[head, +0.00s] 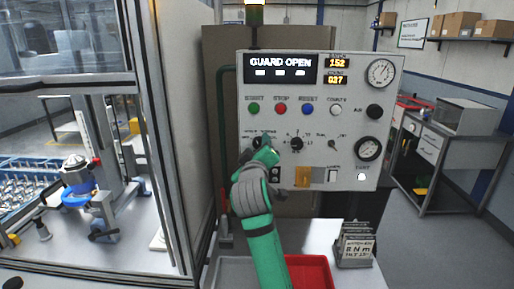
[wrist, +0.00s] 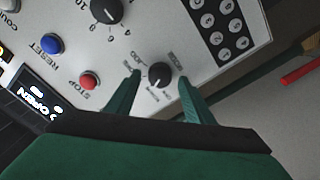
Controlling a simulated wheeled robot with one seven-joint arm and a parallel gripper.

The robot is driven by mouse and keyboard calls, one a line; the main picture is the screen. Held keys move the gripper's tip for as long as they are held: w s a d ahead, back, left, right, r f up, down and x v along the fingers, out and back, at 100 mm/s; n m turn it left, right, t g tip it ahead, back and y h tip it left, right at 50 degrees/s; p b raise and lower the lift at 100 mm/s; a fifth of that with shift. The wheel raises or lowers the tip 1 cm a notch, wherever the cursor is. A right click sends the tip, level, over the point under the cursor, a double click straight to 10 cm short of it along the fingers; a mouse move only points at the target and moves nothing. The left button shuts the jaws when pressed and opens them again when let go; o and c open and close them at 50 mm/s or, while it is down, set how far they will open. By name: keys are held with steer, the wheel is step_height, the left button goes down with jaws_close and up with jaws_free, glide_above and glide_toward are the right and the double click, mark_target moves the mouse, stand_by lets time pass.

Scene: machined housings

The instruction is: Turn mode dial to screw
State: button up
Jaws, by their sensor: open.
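The mode dial (wrist: 161,75) is a small black knob on a light grey control panel (head: 345,115). In the wrist view, small labels ring it, too small to read surely, so I cannot tell which one its pointer faces. My gripper (wrist: 159,82) is open, with one green finger on each side of the dial and gaps between finger and knob. In the head view, my gripper (head: 265,154) reaches the left part of the panel, below the green and red buttons, and partly covers the dial (head: 258,141).
A larger black dial (head: 296,144) sits right of the mode dial. Above are a green button (head: 254,108), red button (head: 281,108) and blue button (head: 308,108). A display (head: 281,68) reads GUARD OPEN. A red tray (head: 312,272) and card holder (head: 355,245) stand below.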

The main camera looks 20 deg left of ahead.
steer(key=v, duration=1)
steer(key=shift+s, duration=0.25)
steer(key=shift+s, duration=0.1)
